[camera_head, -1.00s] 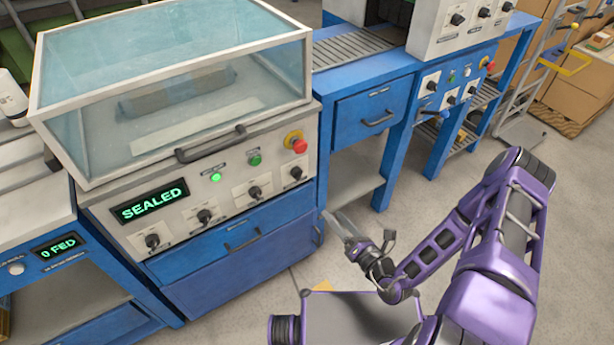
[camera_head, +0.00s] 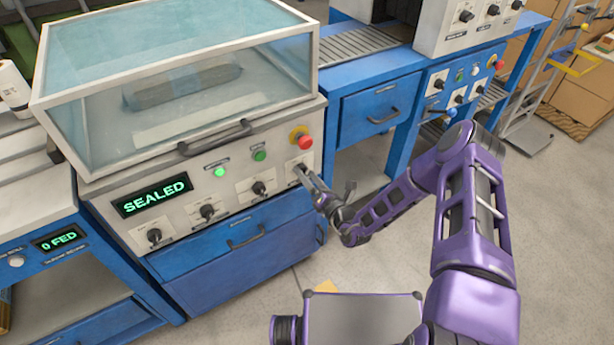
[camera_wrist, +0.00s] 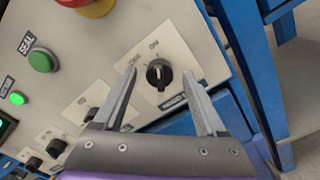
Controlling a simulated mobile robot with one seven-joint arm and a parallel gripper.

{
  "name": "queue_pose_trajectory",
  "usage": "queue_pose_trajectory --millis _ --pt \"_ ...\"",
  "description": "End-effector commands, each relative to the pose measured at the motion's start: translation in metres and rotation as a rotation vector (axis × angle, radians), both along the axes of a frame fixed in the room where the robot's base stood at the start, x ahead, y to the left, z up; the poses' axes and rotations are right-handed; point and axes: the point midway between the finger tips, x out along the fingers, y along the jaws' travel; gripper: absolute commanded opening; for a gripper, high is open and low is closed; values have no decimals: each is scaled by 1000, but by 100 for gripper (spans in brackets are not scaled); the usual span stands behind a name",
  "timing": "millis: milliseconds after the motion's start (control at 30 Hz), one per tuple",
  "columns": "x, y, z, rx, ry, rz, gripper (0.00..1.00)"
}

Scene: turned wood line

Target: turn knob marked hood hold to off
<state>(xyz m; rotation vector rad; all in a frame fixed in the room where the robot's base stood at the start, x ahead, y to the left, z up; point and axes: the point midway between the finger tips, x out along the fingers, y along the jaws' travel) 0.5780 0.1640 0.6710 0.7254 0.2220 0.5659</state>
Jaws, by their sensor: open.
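A black rotary knob (camera_wrist: 159,74) on a pale label plate (camera_wrist: 176,42) sits between my open fingertips in the wrist view. A white mark shows on its face. My gripper (camera_head: 301,172) is open at the right end of the control panel (camera_head: 178,219). Its fingers lie either side of the knob in the picture; I cannot tell whether they touch it. In the head view my gripper covers this rightmost knob. Another knob (camera_head: 259,188) is to its left.
A red stop button (camera_head: 305,142), a green button (camera_head: 260,155) and a lit green lamp (camera_head: 220,171) sit above the knobs. A display (camera_head: 152,195) reads SEALED. The clear hood (camera_head: 175,85) is down, with its handle (camera_head: 214,138) above the panel. Drawers are below.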

Motion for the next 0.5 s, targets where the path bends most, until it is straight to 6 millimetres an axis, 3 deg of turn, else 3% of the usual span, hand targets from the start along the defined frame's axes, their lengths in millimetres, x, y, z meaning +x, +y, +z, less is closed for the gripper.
queue_pose_trajectory --millis 333,500 --pt "3 3 0 0 0 0 74" --pt "3 2 0 0 0 0 43"
